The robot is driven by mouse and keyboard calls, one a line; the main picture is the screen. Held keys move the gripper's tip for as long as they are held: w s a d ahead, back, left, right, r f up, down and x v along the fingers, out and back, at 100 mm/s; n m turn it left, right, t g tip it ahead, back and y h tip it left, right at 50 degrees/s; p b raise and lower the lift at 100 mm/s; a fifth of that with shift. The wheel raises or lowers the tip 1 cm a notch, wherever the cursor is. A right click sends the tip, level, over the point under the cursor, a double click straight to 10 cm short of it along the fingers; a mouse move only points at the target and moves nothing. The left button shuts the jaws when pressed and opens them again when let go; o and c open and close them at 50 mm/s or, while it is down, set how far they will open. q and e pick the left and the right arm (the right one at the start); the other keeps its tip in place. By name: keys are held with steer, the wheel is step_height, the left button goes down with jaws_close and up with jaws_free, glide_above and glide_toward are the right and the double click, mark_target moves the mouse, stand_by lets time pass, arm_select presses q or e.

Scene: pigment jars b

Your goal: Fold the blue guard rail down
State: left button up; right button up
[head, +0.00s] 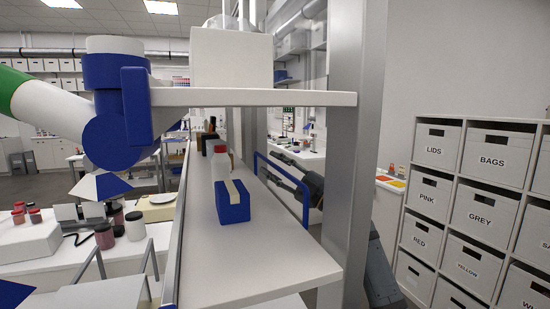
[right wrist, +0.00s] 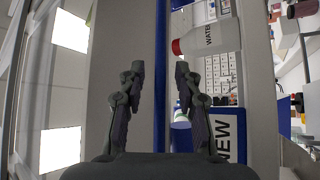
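The blue guard rail (head: 283,190) stands upright along the right edge of the lower shelf board (head: 250,262) in the head view. In the right wrist view, the rail's blue bar (right wrist: 160,65) runs between my right gripper's fingertips. My right gripper (head: 275,167) is on the outer side of the rail in the head view, partly behind it. In the right wrist view, the gripper (right wrist: 160,78) is open, with a finger on each side of the bar; I cannot tell whether either touches it. My left gripper is not in view.
On the board stand a blue box (head: 233,212), a white bottle with a red cap (head: 220,167) and dark bottles behind. A thick grey post (head: 352,150) rises beside the rail. An upper shelf (head: 250,97) is above. The board's front part is clear.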

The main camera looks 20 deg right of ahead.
steer(key=shift+w, duration=0.15)
jaws_close()
stand_by(0.4)
